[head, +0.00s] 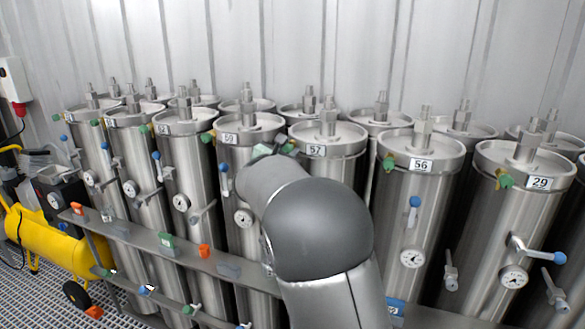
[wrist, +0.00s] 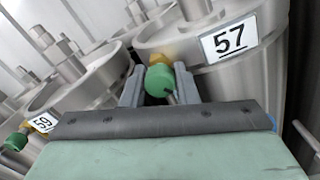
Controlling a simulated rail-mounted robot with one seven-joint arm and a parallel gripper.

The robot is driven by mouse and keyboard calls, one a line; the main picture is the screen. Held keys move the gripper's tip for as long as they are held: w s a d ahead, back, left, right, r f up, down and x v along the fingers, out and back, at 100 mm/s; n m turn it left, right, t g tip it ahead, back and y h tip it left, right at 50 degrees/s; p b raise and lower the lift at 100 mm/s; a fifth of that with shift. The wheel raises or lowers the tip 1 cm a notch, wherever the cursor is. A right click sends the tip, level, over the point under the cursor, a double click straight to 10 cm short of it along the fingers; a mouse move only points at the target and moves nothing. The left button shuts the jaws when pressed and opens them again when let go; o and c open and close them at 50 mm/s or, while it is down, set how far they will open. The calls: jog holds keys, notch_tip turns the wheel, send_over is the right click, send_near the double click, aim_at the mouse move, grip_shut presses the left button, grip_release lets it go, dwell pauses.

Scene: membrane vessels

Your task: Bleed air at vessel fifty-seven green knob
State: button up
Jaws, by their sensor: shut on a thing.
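Vessel fifty-seven (head: 333,142) is a steel cylinder with a "57" label, and my arm hides most of its body in the head view. Its rim and label fill the upper right of the wrist view (wrist: 232,75). Its green knob (wrist: 159,80) sits on a brass fitting (wrist: 158,59) left of the label. My gripper (wrist: 160,84) has its two grey fingers on either side of the green knob and is shut on it.
Vessel 59 (head: 250,132) stands to the left and vessel 56 (head: 422,160) to the right, each close by. A rail (head: 180,246) with coloured clips crosses in front of the vessels. A yellow compressor (head: 45,235) stands at far left.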

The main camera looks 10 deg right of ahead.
jog(key=m+b, duration=0.1)
jog(key=b, duration=0.2)
jog(key=shift+f, duration=0.35)
jog(key=shift+m+b, duration=0.8)
jog(key=shift+b, duration=0.35)
jog(key=shift+r+m+b, duration=0.25)
jog(key=shift+m+b, duration=0.65)
jog(key=shift+b, duration=0.2)
jog(key=shift+f+m+b, duration=0.25)
jog(key=shift+m+b, duration=0.25)
jog(key=shift+b, duration=0.65)
jog(key=shift+m+b, duration=0.8)
jog(key=shift+b, duration=0.4)
jog(key=shift+r+m+b, duration=0.25)
jog(key=shift+m+b, duration=0.4)
jog(key=shift+m, duration=0.05)
